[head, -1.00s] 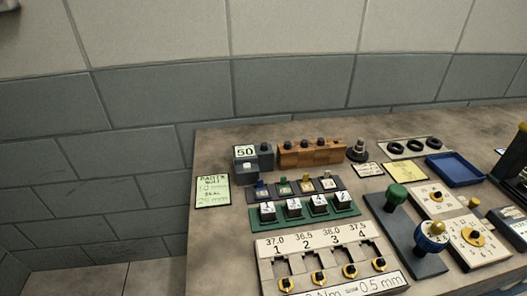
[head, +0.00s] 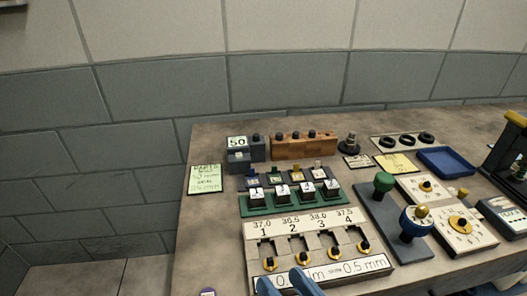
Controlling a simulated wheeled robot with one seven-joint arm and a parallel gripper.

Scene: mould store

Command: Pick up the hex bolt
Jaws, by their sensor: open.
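I cannot tell for sure which piece is the hex bolt; the pieces are small in the head view. A wooden block (head: 303,147) at the back of the table holds several dark, bolt-like heads in a row. A separate dark grey stepped piece (head: 349,144) stands upright just right of the block. Blue parts that look like my arm show at the bottom edge.
A green rack (head: 257,209) of white-topped cubes and a numbered gauge board (head: 308,227) lie in front. On the right stand a green knob (head: 384,181), a blue knob (head: 416,222), dials, a blue tray (head: 446,160) and a card with black rings (head: 404,140).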

